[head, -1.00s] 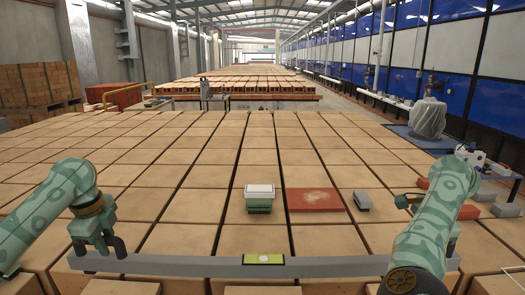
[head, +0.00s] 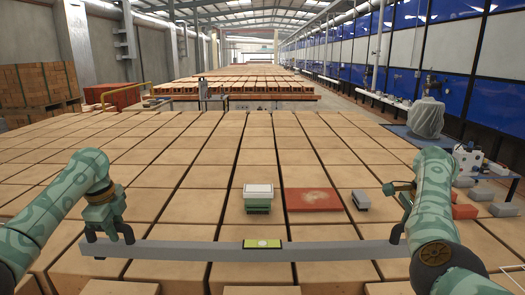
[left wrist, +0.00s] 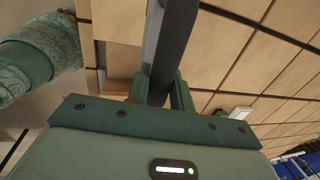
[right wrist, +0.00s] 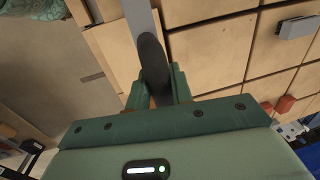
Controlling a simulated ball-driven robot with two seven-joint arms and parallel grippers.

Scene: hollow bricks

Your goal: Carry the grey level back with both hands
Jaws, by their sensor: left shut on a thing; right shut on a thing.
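The grey level (head: 190,251) is a long bar lying across the front of the head view, roughly horizontal, with a yellow-green vial window (head: 263,243) at its middle. My left gripper (head: 108,236) is shut on the level near its left end. My right gripper is shut on the level near its right end; in the head view my right arm covers most of it. The bar passes between the fingers in the left wrist view (left wrist: 174,50) and in the right wrist view (right wrist: 142,20). Whether the bar touches the bricks below is hard to tell.
Rows of large tan hollow bricks (head: 190,177) form a wide flat surface. On it, ahead of the level, are a white-topped green stack (head: 258,199), a red slab (head: 312,200) and a small grey block (head: 361,199). Grey and red blocks (head: 464,211) lie at the right.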

